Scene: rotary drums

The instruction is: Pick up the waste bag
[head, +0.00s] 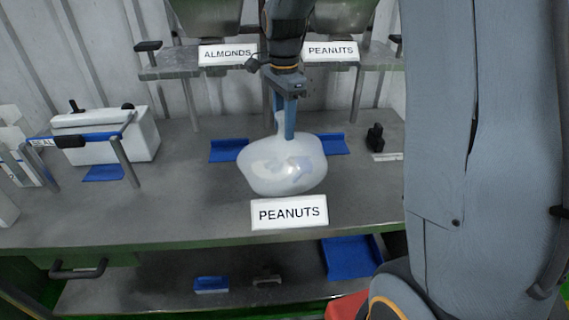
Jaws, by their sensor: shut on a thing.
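The waste bag (283,168) is a translucent, whitish, rounded bag with a narrow neck at its top. It shows in the middle of the head view, at the grey workbench. My gripper (285,122) points down from above, with its blue-grey fingers shut on the neck of the bag. The bag hangs upright below the fingers. I cannot tell whether its bottom touches the bench top. The far side of the bag is hidden.
The grey bench (190,200) has a white "PEANUTS" sign (290,213) at its front edge. Blue brackets (229,151) lie behind the bag. A white sealing machine (110,135) stands left, a small black object (375,137) right. A raised shelf (170,72) carries drums behind my gripper.

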